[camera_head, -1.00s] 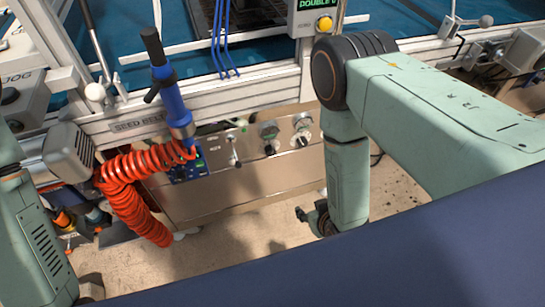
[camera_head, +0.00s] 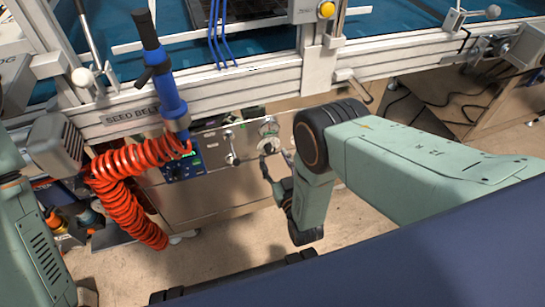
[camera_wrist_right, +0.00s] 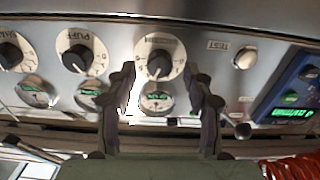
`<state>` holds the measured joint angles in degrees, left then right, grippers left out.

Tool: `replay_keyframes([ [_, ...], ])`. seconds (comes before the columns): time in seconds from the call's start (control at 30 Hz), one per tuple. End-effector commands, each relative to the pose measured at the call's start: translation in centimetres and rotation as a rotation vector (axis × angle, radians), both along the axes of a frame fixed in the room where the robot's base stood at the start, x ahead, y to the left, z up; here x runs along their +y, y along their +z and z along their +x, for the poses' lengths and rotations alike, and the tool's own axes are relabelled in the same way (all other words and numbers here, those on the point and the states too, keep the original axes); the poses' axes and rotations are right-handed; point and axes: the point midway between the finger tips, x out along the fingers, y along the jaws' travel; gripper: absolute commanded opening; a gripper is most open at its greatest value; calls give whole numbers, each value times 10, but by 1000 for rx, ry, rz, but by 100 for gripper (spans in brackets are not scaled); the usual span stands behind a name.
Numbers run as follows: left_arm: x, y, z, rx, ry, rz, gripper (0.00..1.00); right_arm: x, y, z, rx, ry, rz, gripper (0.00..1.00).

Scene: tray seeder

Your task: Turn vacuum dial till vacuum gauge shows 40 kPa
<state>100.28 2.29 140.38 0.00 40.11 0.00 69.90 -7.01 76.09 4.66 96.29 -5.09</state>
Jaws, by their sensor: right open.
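The steel control panel (camera_head: 215,195) is below the seed belt frame. In the right wrist view a black-knobbed dial with a white face (camera_wrist_right: 160,62) lies between my fingertips, its label unclear. I take it as the vacuum dial; it also shows in the head view (camera_head: 268,146). A small round gauge (camera_wrist_right: 157,102) with a green readout sits beside it; I cannot read its value. My right gripper (camera_wrist_right: 165,78) is open, its fingers on either side of the dial; contact cannot be told. In the head view the right gripper (camera_head: 273,172) is beside the panel. My left gripper is out of view.
A PUFF dial (camera_wrist_right: 80,55) and another dial (camera_wrist_right: 10,52) are to the left in the wrist view. A blue tool (camera_head: 165,85) and red coiled hose (camera_head: 130,190) hang left of the panel.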

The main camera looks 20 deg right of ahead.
Motion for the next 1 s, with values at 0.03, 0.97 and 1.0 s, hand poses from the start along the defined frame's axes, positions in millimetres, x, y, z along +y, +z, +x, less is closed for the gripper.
replay_keyframes([
  [0.03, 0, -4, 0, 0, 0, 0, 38, 0, -1, 8, -4, -1, 0, 52],
  [0.97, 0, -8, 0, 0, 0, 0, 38, 0, 0, 23, 1, 0, 0, 14],
  [1.0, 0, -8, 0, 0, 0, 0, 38, 0, 0, 23, 1, 0, 0, 10],
])
